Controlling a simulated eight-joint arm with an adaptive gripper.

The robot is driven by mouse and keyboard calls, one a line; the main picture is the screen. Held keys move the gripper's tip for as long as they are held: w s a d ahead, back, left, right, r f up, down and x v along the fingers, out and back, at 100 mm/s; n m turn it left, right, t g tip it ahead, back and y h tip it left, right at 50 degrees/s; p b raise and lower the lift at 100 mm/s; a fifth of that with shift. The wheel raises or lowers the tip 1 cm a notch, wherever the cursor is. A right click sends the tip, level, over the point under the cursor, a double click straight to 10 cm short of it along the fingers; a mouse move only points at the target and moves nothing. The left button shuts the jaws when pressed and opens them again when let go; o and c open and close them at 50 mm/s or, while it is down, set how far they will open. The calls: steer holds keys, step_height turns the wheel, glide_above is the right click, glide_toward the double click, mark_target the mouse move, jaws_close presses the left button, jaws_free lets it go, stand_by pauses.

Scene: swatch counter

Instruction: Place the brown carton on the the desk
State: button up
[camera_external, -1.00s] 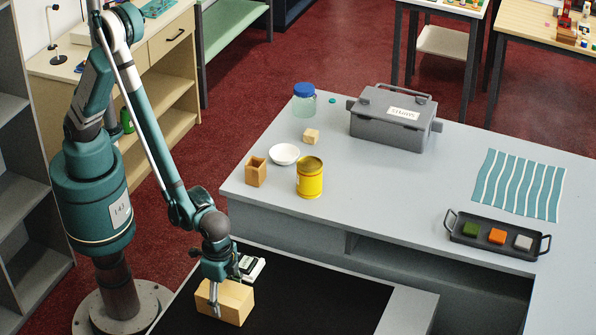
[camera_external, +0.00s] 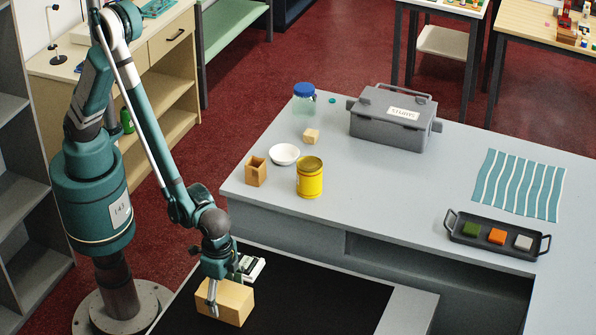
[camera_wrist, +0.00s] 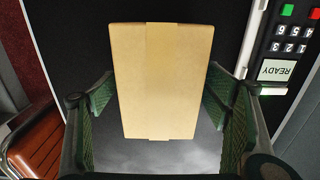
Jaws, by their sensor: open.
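The brown carton (camera_external: 233,303) sits on the black surface (camera_external: 320,300) at the front of the external view. In the wrist view the carton (camera_wrist: 160,75) shows its top face with a tape strip down the middle. My gripper (camera_external: 212,298) is at the carton from above. In the wrist view its two green-padded fingers (camera_wrist: 160,110) are open, one on each side of the carton, with a visible gap on both sides. The grey desk (camera_external: 400,190) stands behind and to the right of the black surface.
On the desk are a yellow can (camera_external: 310,178), a white bowl (camera_external: 285,154), a small open wooden box (camera_external: 256,172), a blue-lidded jar (camera_external: 304,99), a grey case (camera_external: 392,118) and a tray (camera_external: 495,248). The desk's middle is clear. A keypad device (camera_external: 251,268) is beside the carton.

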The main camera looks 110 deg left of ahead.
step_height(320, 180, up, 11)
steer(key=shift+p, duration=0.3)
stand_by(0.4)
stand_by(0.6)
steer(key=shift+s+a+r, duration=0.15)
steer(key=shift+a+r, duration=0.1)
steer(key=shift+r, duration=0.2)
steer(key=s+a+r+t, duration=0.2)
steer(key=s+a+r, duration=0.2)
steer(key=a+r, duration=0.6)
steer(key=s+a+r+t, duration=0.2)
steer(key=s+a+r, duration=0.4)
steer(key=s, duration=0.5)
steer(key=s+a+r+t, duration=0.3)
steer(key=s+a+r, duration=0.4)
steer(key=s, duration=0.4)
steer(key=shift+a+r, duration=0.3)
steer(key=shift+a, duration=0.45)
